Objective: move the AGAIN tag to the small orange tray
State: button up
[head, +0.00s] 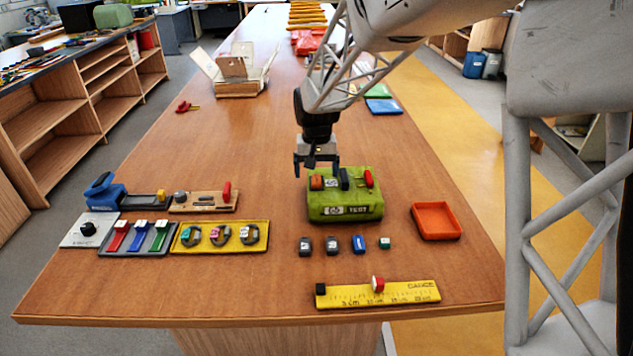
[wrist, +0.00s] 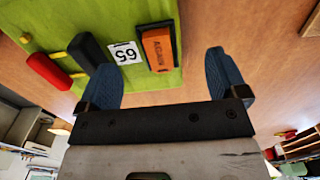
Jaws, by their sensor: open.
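The AGAIN tag is a small orange block with dark lettering, seated in a dark holder on top of the green box (head: 345,208). It shows in the wrist view (wrist: 158,50) and at the box's left end in the head view (head: 316,183). My gripper (head: 317,166) is open and empty, just behind and above the green box. In the wrist view its blue fingertips (wrist: 160,68) are spread wide, with the tag appearing between them but apart from both. The small orange tray (head: 437,221) lies empty on the table, right of the box.
Several small blocks (head: 332,245) and a yellow gauge (head: 400,293) lie in front. The table between box and tray is clear.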

aim_at(316, 179)
jog(key=shift+f, duration=1.25)
dwell(1.1)
jog(key=shift+r, duration=0.3)
dwell(0.6)
jog(key=c, duration=1.6)
jog(key=shift+r, duration=0.15)
jog(key=shift+r, duration=3.35)
